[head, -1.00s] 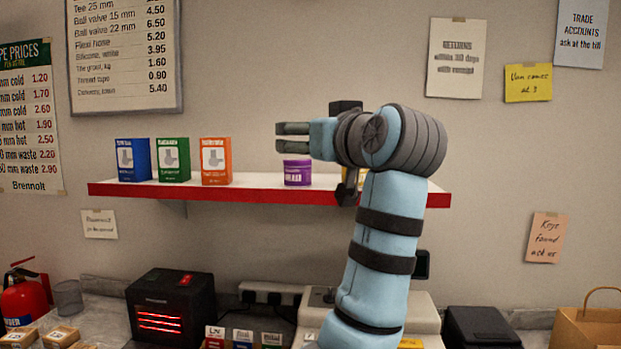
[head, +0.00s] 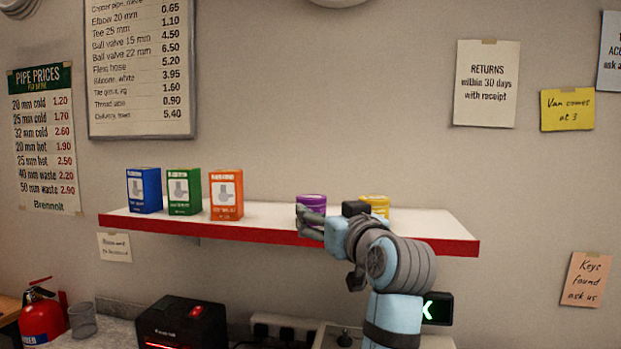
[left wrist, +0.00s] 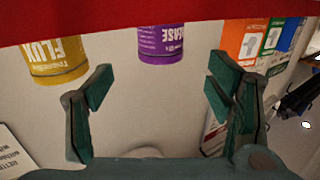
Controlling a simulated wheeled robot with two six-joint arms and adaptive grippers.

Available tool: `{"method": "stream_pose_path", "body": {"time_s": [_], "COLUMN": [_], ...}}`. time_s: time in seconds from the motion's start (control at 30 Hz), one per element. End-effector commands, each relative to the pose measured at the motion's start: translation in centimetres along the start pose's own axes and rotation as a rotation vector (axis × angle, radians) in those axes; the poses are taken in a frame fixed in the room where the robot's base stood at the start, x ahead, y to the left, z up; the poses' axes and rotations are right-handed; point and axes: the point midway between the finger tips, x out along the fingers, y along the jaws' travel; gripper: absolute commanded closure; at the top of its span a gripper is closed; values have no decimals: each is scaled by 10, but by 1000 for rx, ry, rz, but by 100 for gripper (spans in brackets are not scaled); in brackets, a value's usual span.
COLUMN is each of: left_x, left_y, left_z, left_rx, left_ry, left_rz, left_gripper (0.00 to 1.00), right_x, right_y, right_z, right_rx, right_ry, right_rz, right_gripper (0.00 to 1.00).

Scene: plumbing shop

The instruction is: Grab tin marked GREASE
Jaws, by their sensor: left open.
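The purple tin marked GREASE (head: 311,199) stands on the red-edged white shelf (head: 440,222). In the head view its lower part is hidden by my left gripper (head: 308,223). In the left wrist view the tin (left wrist: 161,44) appears upside down, its label reading GREASE. My left gripper (left wrist: 158,85) is open and empty, and the tin shows beyond its fingers, roughly between them. A yellow tin marked FLUX (left wrist: 55,60) stands beside it; it shows in the head view (head: 377,204) right of the purple tin. My right gripper is not in view.
Blue (head: 145,191), green (head: 184,192) and orange (head: 226,195) boxes stand left of the tins, with a bare shelf gap between. The shelf's right end is bare. A black heater-like box (head: 182,322) and a fire extinguisher (head: 42,318) are below.

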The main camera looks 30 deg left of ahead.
Motion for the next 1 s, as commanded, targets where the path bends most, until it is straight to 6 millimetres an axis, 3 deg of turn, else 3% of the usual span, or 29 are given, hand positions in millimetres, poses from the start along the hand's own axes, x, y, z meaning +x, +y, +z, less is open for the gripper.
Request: {"method": "stream_pose_path", "body": {"time_s": [0.03, 0.07, 0.2, 0.37, 0.53, 0.8, 1.0], "left_x": [3, 4, 40, 59, 92, 102, 102], "left_y": [-1, -1, -2, -2, -2, -1, -1], "left_z": [-14, -13, -6, -4, -5, 0, 0], "left_rx": [4, 4, 5, 5, 5, 1, 1], "left_ry": [-3, -2, 2, 1, 1, 1, 1], "left_rz": [-1, -1, -3, -3, -2, 0, 0], "left_gripper": [26, 26, 26, 26, 26, 26, 56], "right_x": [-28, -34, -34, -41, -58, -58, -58], "right_y": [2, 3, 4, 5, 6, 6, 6], "right_z": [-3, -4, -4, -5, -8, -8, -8], "right_rx": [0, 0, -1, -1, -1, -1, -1], "right_ry": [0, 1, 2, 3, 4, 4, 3], "right_rz": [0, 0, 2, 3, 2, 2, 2], "right_gripper": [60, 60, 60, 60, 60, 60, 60]}}
